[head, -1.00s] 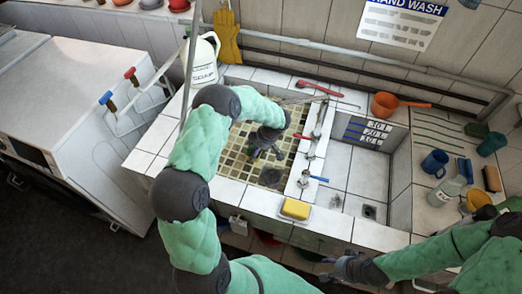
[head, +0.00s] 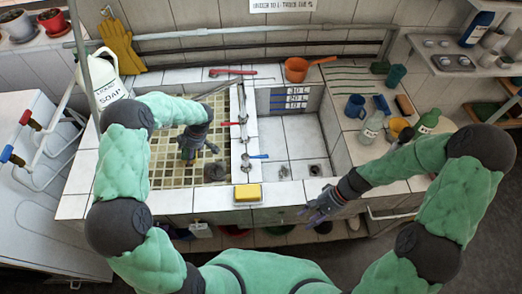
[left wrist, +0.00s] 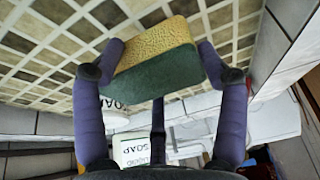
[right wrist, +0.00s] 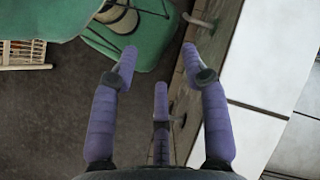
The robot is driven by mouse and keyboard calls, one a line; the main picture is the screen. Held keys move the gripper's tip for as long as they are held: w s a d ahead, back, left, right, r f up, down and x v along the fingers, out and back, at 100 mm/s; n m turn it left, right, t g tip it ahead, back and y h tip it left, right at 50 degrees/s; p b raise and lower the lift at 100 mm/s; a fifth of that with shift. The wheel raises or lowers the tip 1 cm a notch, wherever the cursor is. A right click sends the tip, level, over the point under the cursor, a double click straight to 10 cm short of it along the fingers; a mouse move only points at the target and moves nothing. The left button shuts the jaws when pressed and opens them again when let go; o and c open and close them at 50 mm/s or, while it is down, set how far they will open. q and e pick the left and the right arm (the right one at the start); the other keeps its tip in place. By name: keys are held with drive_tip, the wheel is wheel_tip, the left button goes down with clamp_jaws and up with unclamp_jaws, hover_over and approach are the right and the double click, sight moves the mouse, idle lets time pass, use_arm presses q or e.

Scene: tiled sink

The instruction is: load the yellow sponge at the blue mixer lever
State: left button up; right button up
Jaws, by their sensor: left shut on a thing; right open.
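My left gripper (head: 196,146) hangs over the tiled left basin (head: 164,172). It is shut on a sponge with a yellow face (left wrist: 155,45) and a dark green face, seen well in the left wrist view. In the head view only a green bit of the sponge (head: 187,154) shows under the fingers. The blue mixer lever (head: 260,156) is on the divider between the basins, right of that gripper. My right gripper (head: 320,204) is open and empty before the sink's front edge; its spread fingers show in the right wrist view (right wrist: 160,62).
A red-handled tap (head: 238,123) stands behind the lever. A soap jug (head: 103,80) stands at the left. Mugs and bottles (head: 371,128) crowd the right counter. The right basin is largely clear.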

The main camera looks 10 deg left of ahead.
drive_tip(key=w+a+r+n, duration=0.1)
drive_tip(key=w+r+n, duration=0.1)
drive_tip(key=w+r, duration=0.2)
drive_tip(key=n+t+h, duration=0.2)
drive_tip(key=n+h, duration=0.5)
drive_tip(key=n, duration=1.7)
approach(256, 157)
drive_tip(key=shift+n, duration=0.3)
drive_tip(key=f, duration=0.2)
drive_tip(key=d+f, duration=0.1)
drive_tip(key=f, duration=0.2)
drive_tip(key=d+f, duration=0.1)
drive_tip(key=f, duration=0.2)
drive_tip(key=shift+d, duration=0.15)
drive_tip(key=shift+w, duration=0.1)
clamp_jaws()
